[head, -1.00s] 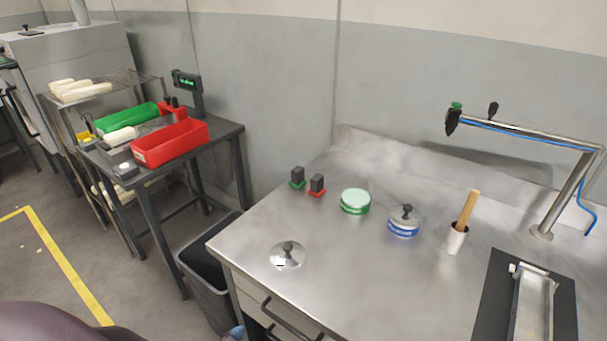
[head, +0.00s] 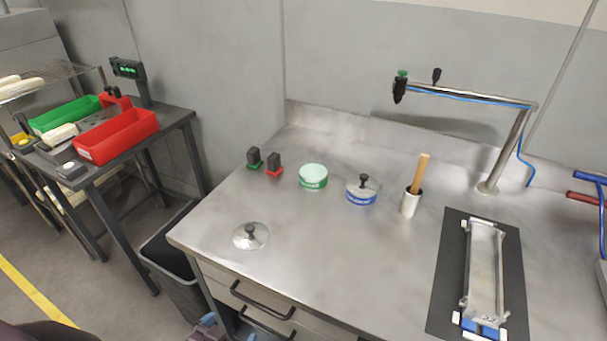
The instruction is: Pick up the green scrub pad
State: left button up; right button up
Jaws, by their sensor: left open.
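A small dark block with a green base (head: 254,158) stands at the back left of the steel worktop (head: 330,265); the green base looks like the scrub pad, though it is small in view. A similar dark block with a red base (head: 274,164) stands just right of it. My left gripper (head: 213,328) shows partly at the bottom edge, low in front of the worktop's drawers. It is open, well away from the green-based block, and mostly cut off by the frame. My right gripper is not in view.
A round green tin (head: 313,177), a blue-banded pot with a lid (head: 361,190) and a white cup with a wooden handle (head: 411,200) stand in a row. A loose metal lid (head: 250,235) lies near the front left. A black mat (head: 443,290) bears a metal fixture. A bin (head: 170,255) stands left.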

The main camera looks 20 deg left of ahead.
aim_at(254, 161)
jog(key=j+z, duration=0.15)
jog(key=j, duration=0.25)
jog(key=k+j+z, duration=0.1)
jog(key=j, duration=0.35)
jog(key=k+j+z, duration=0.15)
jog(key=j, duration=0.25)
jog(key=j+z, duration=0.1)
jog(key=j, duration=0.3)
jog(key=k+j+z, duration=0.15)
jog(key=j, duration=0.2)
